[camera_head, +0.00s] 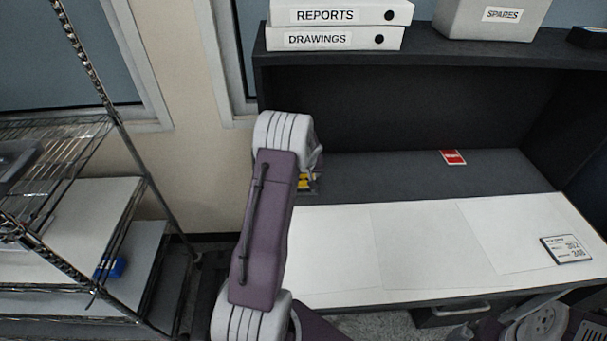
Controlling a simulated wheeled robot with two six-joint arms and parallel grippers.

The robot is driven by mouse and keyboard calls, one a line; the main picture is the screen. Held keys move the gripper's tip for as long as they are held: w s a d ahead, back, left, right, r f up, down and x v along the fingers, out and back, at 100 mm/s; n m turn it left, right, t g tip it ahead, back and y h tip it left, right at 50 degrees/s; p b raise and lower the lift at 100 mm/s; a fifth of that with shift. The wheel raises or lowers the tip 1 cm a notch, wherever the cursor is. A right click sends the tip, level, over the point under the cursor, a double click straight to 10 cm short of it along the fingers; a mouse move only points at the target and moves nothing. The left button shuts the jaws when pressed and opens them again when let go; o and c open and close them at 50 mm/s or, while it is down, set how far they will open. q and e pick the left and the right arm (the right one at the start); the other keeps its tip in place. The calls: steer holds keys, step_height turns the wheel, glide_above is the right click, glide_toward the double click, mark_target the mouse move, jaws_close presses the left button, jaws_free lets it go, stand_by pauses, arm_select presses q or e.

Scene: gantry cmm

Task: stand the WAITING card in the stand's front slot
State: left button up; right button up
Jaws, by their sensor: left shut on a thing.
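My left gripper (314,160) is at the back left of the bench, mostly hidden behind my purple and pale grey left arm. A small yellow thing with dark marks (307,182) shows just under it, at the bench's left end. It looks like the WAITING card in the shut jaws, but its lettering cannot be read and the grip is hidden. I cannot make out the stand or its front slot. My right gripper is out of view; only part of my right arm shows at the bottom right.
A red card with a white patch (453,157) lies on the dark back strip. A small panel with numbers (566,249) lies at the right of the white worktop (420,245). Binders (335,38) and a SPARES box (492,18) stand above. A wire rack (75,200) is at left.

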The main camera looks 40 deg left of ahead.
arm_select(q)
steer(key=o, duration=1.4)
steer(key=shift+c, duration=0.2)
steer(key=shift+f, duration=0.1)
steer(key=shift+c, duration=0.6)
steer(key=shift+r+p, duration=2.75)
steer(key=shift+r, duration=0.85)
